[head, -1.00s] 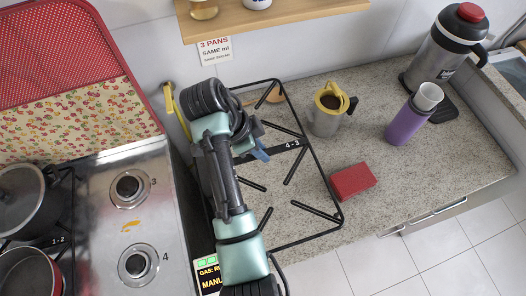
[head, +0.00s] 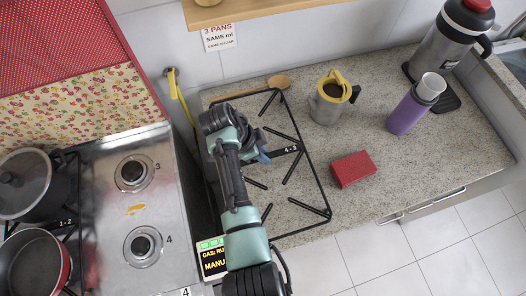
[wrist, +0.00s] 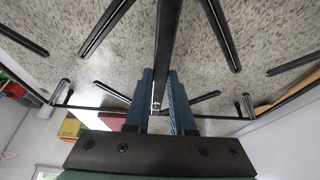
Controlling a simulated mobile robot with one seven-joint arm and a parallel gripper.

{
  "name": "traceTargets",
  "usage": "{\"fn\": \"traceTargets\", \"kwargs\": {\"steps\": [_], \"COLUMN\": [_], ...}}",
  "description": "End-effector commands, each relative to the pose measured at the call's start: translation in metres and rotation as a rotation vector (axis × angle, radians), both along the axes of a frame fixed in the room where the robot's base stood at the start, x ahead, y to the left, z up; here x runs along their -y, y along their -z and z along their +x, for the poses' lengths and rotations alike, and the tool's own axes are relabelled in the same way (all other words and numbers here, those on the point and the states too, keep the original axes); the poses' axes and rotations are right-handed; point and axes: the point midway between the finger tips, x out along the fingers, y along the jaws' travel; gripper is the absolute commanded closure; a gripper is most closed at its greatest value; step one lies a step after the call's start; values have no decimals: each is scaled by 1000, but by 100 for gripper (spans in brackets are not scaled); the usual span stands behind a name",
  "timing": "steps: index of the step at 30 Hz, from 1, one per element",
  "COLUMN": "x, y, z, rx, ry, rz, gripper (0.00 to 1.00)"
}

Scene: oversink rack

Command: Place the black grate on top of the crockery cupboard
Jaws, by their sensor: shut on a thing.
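The black grate (head: 289,150) is a rectangular frame with inward prongs and a centre bar marked 4-3. It shows over the speckled counter in the head view, right of the stove. My gripper (head: 263,156) is shut on its centre bar. In the wrist view the blue fingers (wrist: 160,98) close around the dark bar (wrist: 167,45), with prongs on both sides. My arm hides the grate's left part. The gap between grate and counter is hard to judge. I cannot identify the crockery cupboard in these frames.
A wooden shelf (head: 255,12) overhangs the back. Pots (head: 35,262) sit on the stove at left.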

Motion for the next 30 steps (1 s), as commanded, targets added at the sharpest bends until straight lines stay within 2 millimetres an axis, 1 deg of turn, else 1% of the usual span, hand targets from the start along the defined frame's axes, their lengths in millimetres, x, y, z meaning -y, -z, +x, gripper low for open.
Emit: {"fn": "traceTargets", "kwargs": {"steps": [4,5,9,10,17,21,23,26,30], "x": [0,0,0,0,0,-2,-5,-11,-22], "y": [1,2,1,1,1,-4,-10,-26,-54], "z": [1,0,0,0,0,0,0,-2,-6], "rx": [2,0,0,0,0,1,3,4,5], "ry": [0,0,0,0,0,0,-1,-1,-2], "rz": [0,0,0,0,0,0,1,1,2], "gripper": [100,74,49,48,48,48,48,48,48]}}
